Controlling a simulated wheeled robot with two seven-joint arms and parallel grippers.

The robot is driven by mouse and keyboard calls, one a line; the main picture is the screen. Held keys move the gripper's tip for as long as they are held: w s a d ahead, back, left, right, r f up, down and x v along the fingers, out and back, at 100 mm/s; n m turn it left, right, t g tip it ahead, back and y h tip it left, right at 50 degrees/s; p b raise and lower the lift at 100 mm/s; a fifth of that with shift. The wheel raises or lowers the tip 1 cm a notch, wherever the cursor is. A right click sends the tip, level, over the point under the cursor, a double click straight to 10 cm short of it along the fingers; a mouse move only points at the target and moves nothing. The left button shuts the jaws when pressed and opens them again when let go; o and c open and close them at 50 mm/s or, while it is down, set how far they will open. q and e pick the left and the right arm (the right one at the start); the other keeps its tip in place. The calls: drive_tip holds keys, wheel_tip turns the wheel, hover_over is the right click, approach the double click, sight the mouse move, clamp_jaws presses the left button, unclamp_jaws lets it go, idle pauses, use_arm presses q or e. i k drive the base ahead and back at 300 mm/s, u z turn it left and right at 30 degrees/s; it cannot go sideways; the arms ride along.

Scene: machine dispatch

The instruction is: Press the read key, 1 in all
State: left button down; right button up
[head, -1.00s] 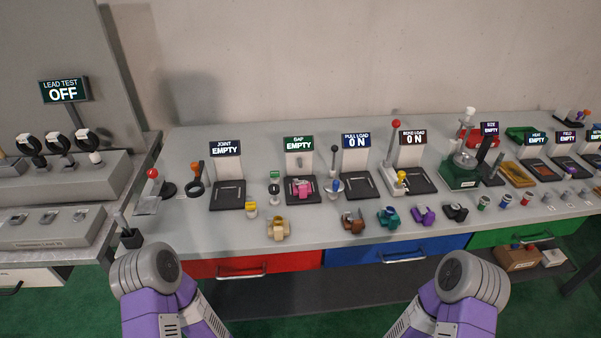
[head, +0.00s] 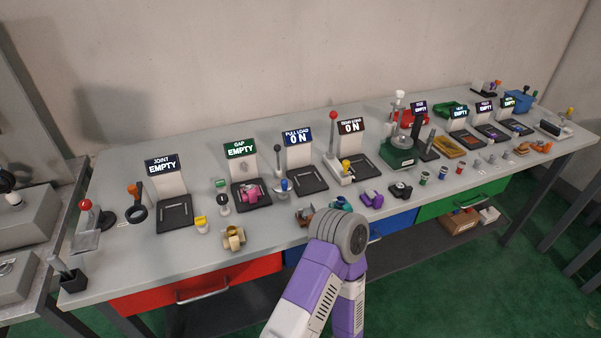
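I cannot tell which small control is the read key; no key label is legible. Signs read JOINT EMPTY (head: 166,165), GAP EMPTY (head: 240,148), PULL LOAD 0 N (head: 298,136) and BEND LOAD 0 N (head: 350,127). A pink part (head: 251,194) sits on the black pad under the GAP sign. A small green-topped piece (head: 220,184) stands left of that pad. A red-knobbed lever (head: 333,116) stands beside the BEND LOAD pad. One purple and white arm of mine shows at the bottom. Neither gripper is in view.
The grey bench (head: 130,270) has red, blue and green drawers (head: 205,290). Several small coloured parts lie along its front edge, including a beige one (head: 233,238) and a purple one (head: 371,199). A green press-like device (head: 399,152) stands farther right. A grey block stands at far left.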

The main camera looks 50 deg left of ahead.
sight(220, 183)
drive_tip(key=z, duration=0.95)
drive_tip(key=k, duration=1.35)
drive_tip(key=u, duration=1.65)
